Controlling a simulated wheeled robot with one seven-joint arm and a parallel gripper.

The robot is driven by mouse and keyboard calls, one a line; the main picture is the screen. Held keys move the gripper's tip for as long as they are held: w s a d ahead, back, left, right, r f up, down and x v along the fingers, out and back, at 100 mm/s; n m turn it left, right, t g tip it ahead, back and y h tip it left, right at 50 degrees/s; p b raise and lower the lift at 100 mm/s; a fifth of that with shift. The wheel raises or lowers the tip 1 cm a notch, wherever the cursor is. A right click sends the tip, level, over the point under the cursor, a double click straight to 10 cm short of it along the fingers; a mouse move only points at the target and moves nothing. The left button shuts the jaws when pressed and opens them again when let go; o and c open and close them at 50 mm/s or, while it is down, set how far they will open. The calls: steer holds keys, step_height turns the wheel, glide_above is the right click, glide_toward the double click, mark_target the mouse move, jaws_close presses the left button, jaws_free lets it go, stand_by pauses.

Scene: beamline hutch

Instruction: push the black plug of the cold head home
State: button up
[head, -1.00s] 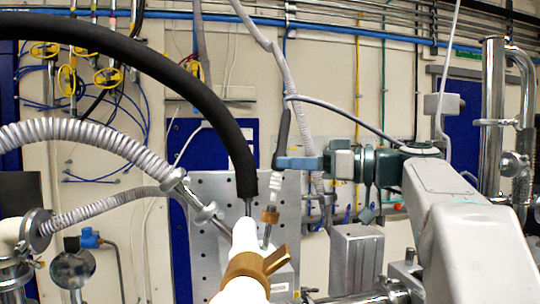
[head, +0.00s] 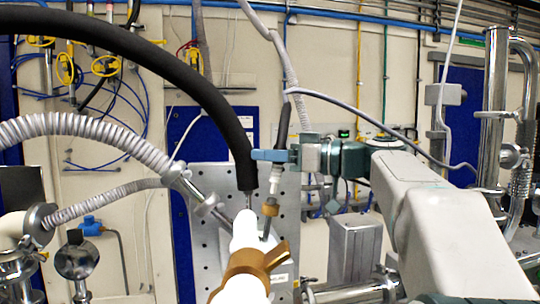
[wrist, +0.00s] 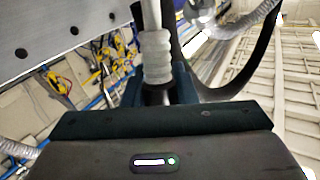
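The cold head (head: 246,237) is a white cylinder with a brass fitting, low in the middle of the head view. Beside it a pale ribbed connector (head: 275,184) stands above a smaller brass piece (head: 270,207). A thin black lead (head: 284,125) comes down to it from above. My gripper (head: 270,155) crosses the lower end of this lead from the right, just above the ribbed connector, and hides the black plug there. In the wrist view the blue fingers (wrist: 158,88) lie on both sides of the connector line, close to the pale ribs (wrist: 155,55). Whether they clamp it is unclear.
A thick black hose (head: 200,90) arches down to the cold head from the left. Ribbed grey hoses (head: 90,128) lie left. A perforated metal plate (head: 205,172) stands behind. A metal box (head: 355,248) and steel pipes (head: 492,110) are at the right.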

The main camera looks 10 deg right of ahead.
steer(key=shift+f, duration=0.1)
steer(key=f+b, duration=0.2)
steer(key=b, duration=0.1)
steer(key=f+b, duration=0.1)
steer(key=shift+a+b, duration=0.25)
steer(key=shift+b, duration=0.1)
steer(key=shift+r, duration=0.2)
steer(key=o, duration=0.8)
steer(key=shift+o, duration=0.2)
steer(key=b+v, duration=0.3)
steer(key=v, duration=1.1)
